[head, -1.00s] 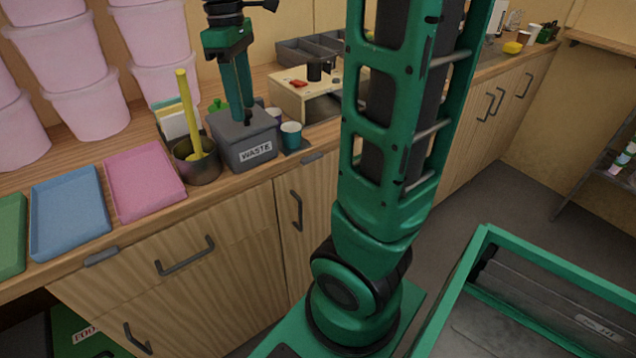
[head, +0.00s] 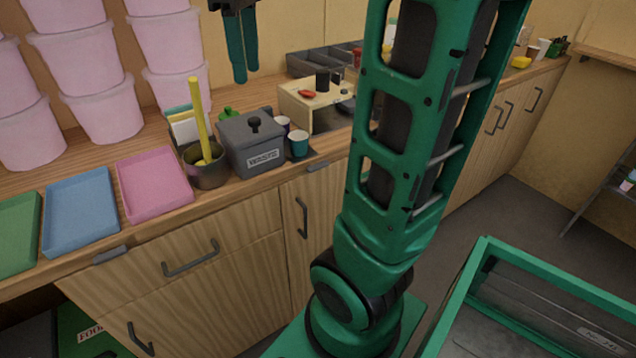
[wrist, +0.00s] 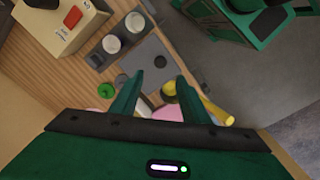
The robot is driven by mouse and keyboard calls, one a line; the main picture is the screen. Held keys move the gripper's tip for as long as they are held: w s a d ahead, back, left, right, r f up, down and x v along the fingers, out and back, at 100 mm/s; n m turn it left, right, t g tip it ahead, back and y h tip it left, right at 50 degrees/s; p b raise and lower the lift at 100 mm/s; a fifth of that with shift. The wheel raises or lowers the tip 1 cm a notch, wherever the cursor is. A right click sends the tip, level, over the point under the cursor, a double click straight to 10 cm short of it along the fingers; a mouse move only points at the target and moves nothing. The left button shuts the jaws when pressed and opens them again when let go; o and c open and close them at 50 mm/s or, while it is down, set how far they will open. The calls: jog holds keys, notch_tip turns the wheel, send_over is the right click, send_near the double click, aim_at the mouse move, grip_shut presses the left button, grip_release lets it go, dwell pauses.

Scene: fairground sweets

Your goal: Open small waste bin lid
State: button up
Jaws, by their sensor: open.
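The small waste bin (head: 258,158) is a grey box with a "WASTE" label, standing on the wooden counter.
A dark pot (head: 207,170) with a yellow stick stands close left of the bin. A teal cup (head: 298,144) stands close right. Pink, blue and green trays lie further left. A wooden box (head: 310,98) with a red item on top stands behind right.

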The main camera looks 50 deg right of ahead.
jog(key=s+f+m, duration=1.1)
jog(key=s+f, duration=0.8)
jog(key=f, duration=0.1)
jog(key=shift+s+a+m, duration=0.25)
jog(key=shift+s+m, duration=0.05)
jog(key=shift+m, duration=0.1)
jog(key=n, duration=1.2)
send_near(253, 119)
notch_tip(253, 119, down, 8)
jog(key=shift+f, duration=0.1)
